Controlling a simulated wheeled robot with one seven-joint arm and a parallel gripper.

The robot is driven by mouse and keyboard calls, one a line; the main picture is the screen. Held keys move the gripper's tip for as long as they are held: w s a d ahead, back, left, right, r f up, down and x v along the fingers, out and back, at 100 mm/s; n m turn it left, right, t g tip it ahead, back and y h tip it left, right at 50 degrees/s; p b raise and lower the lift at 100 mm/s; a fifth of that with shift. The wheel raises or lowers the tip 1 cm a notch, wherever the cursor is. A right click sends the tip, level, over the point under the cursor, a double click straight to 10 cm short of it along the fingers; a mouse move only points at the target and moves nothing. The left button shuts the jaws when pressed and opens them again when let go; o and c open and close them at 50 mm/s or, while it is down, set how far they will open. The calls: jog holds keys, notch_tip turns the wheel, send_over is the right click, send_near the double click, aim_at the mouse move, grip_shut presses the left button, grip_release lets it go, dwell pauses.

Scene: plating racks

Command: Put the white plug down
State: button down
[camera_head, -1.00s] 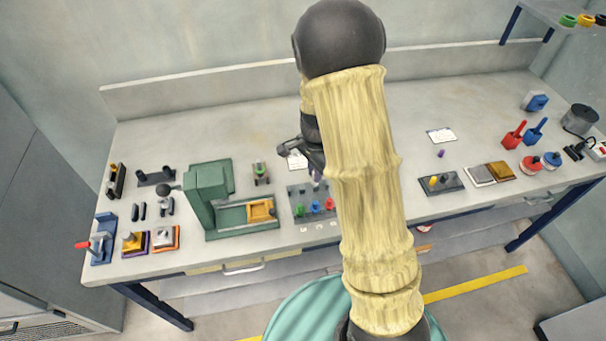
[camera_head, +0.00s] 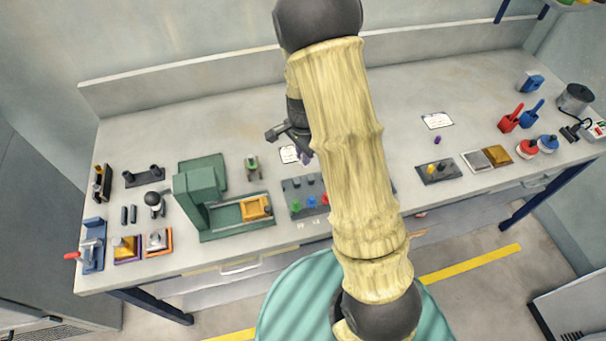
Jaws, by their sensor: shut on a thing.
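My gripper (camera_head: 287,136) is above the middle of the bench, left of my arm, and shut. A small pale, slightly purplish piece (camera_head: 304,158) shows below the jaws; I take it as the white plug, but it is small and partly covered by my arm. A grey rack (camera_head: 291,184) lies on the bench below and nearer the front, with green (camera_head: 296,205) and blue (camera_head: 311,201) plugs at its front row. Its right part is hidden behind my arm. A white card (camera_head: 289,155) lies behind the rack.
A green press-like fixture (camera_head: 196,194) stands left of the rack. Another grey rack (camera_head: 436,171) with a yellow plug is to the right, with a purple piece (camera_head: 437,140) and a card (camera_head: 437,121) behind it. The back of the bench is mostly clear.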

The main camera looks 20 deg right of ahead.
jog(key=shift+f, duration=1.85)
jog(key=shift+p, duration=0.3)
notch_tip(320, 180, down, 4)
jog(key=shift+w+f+p, duration=0.1)
jog(key=shift+p, duration=0.4)
jog(key=shift+f+b, duration=0.3)
jog(key=shift+f, duration=0.05)
jog(key=shift+f, duration=0.1)
jog(key=c, duration=1.4)
grip_release()
jog(key=shift+c, duration=0.2)
